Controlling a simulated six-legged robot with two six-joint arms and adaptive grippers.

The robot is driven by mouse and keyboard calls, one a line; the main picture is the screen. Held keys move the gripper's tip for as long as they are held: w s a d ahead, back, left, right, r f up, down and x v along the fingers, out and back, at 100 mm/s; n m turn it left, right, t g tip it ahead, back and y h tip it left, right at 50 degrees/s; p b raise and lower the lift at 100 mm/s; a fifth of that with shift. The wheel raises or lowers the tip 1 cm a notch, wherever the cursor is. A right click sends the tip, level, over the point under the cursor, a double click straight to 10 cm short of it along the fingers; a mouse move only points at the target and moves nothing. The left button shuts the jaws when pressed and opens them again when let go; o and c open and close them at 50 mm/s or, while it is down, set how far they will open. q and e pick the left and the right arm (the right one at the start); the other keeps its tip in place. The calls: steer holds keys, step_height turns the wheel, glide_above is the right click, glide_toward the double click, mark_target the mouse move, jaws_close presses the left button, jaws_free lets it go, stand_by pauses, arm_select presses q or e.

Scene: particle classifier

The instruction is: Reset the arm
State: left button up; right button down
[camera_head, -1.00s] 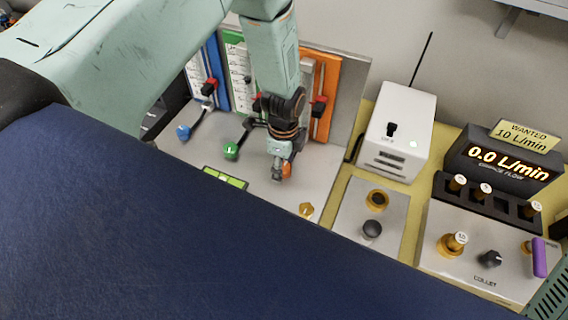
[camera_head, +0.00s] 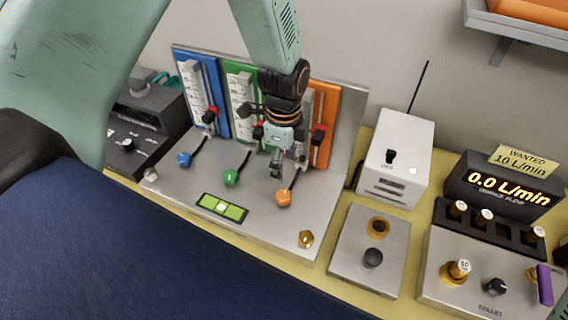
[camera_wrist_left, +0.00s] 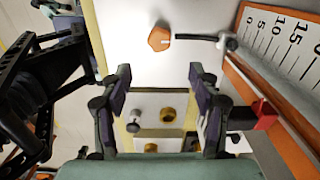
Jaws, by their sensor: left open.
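My left gripper (camera_head: 277,165) hangs in front of the panel, above and behind the orange knob (camera_head: 283,198), with a visible gap between them. In the left wrist view its two dark fingers stand wide apart with nothing between them (camera_wrist_left: 160,88). The orange knob also shows in that view (camera_wrist_left: 160,38), beyond the fingertips, at the end of a dark rod. The blue knob (camera_head: 184,159) and green knob (camera_head: 231,177) stand to the left on similar rods. My left arm (camera_head: 268,35) comes down from the top. My right gripper cannot be made out.
Blue (camera_head: 212,75), green (camera_head: 238,68) and orange (camera_head: 326,95) scale panels stand behind the gripper. A green bubble level (camera_head: 222,207) and a brass knob (camera_head: 306,239) are on the plate. A white box (camera_head: 400,150) and a display reading 0.0 L/min (camera_head: 507,187) stand to the right.

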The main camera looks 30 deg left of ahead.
arm_select(q)
steer(key=shift+f, duration=0.1)
steer(key=s+f+n, duration=0.8)
steer(key=s+f, duration=0.2)
steer(key=s, duration=0.2)
steer(key=s+f+n, duration=0.3)
steer(key=s+n, duration=0.7)
steer(key=s, duration=0.6)
step_height(320, 180, down, 19)
steer(key=b, duration=1.9)
steer(key=shift+w+a+m, duration=0.2)
steer(key=shift+a+m, duration=0.05)
steer(key=shift+m, duration=0.05)
steer(key=c, duration=0.5)
steer(key=shift+s+a, duration=0.1)
steer(key=shift+s, duration=0.1)
